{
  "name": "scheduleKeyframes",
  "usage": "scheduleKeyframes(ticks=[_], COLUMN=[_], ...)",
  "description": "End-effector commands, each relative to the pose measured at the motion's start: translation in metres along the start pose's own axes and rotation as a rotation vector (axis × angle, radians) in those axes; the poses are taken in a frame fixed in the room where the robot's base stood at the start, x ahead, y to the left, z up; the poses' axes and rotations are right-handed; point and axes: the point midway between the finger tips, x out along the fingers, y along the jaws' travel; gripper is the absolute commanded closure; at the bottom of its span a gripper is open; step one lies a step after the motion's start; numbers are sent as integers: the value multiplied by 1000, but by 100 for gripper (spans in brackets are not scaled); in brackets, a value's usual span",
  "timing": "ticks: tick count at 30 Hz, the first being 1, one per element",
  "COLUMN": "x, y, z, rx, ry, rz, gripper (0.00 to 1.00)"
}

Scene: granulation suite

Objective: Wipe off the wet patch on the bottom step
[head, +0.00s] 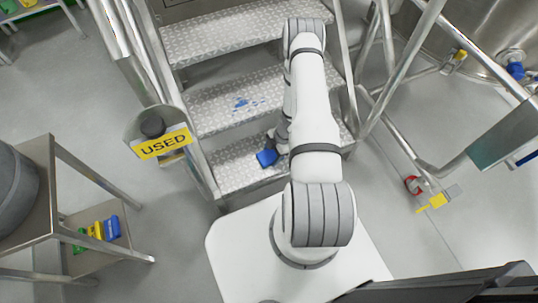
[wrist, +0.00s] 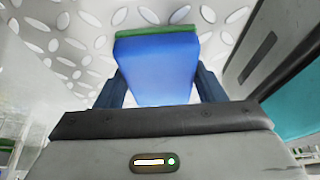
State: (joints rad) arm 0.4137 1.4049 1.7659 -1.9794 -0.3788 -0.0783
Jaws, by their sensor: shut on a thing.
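My gripper (wrist: 158,88) is shut on a blue block with a green layer (wrist: 155,70), like a sponge. In the head view the blue block (head: 267,157) is at the bottom step (head: 232,175), left of the middle of its tread. The wrist view shows tread plate close behind it; I cannot tell whether it touches. No wet patch shows on the visible part of the bottom step; my arm and the block hide some of it. Blue wet spots (head: 243,103) lie on the step above, left of my arm.
Metal rails flank the steps. A holder with a yellow "USED" sign (head: 163,143) hangs at the left rail. A steel cart (head: 45,165) at left carries green, yellow and blue blocks (head: 97,230) on its lower shelf. A steel vessel (head: 480,40) stands right.

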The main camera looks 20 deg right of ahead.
Motion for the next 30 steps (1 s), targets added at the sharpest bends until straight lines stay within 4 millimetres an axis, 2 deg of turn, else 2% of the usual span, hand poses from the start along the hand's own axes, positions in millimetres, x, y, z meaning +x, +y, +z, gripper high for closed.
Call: scheduleKeyframes(ticks=[9,17,30], x=[16,22,34], y=[0,-2,0], z=[-27,-37,-70], rx=[-1,1,-1], ry=[2,6,8], rz=[-6,-9,-11], gripper=[55,55,55])
